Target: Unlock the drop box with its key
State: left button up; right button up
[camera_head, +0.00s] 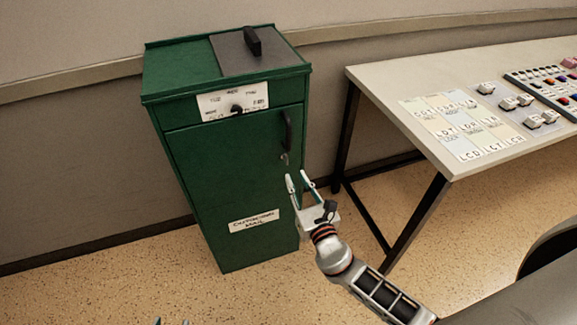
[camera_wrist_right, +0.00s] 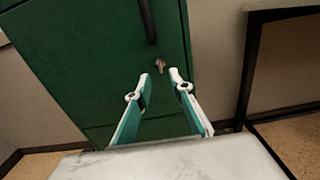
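The green drop box (camera_head: 190,180) stands against the wall, its door shut, with a black handle (camera_head: 287,132) at the door's right side. A small metal key (camera_head: 284,157) appears to sit in the lock just below the handle; it also shows in the right wrist view (camera_wrist_right: 160,65). My right gripper (camera_head: 298,181) is open and empty in front of the door, its fingertips a little below the key in the head view. In the wrist view the key appears just beyond the gap between the fingertips (camera_wrist_right: 160,77). Only the separated tips of my left gripper (camera_head: 171,322) show at the bottom edge.
A table (camera_head: 400,85) with letter cards (camera_head: 462,125) and a button panel (camera_head: 548,88) stands to the right; its dark leg (camera_head: 415,222) is near my right arm. A lid with a black handle (camera_head: 252,41) tops the box. The floor in front is clear.

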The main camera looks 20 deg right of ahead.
jog(key=w, duration=0.8)
jog(key=shift+a, duration=0.15)
grip_shut()
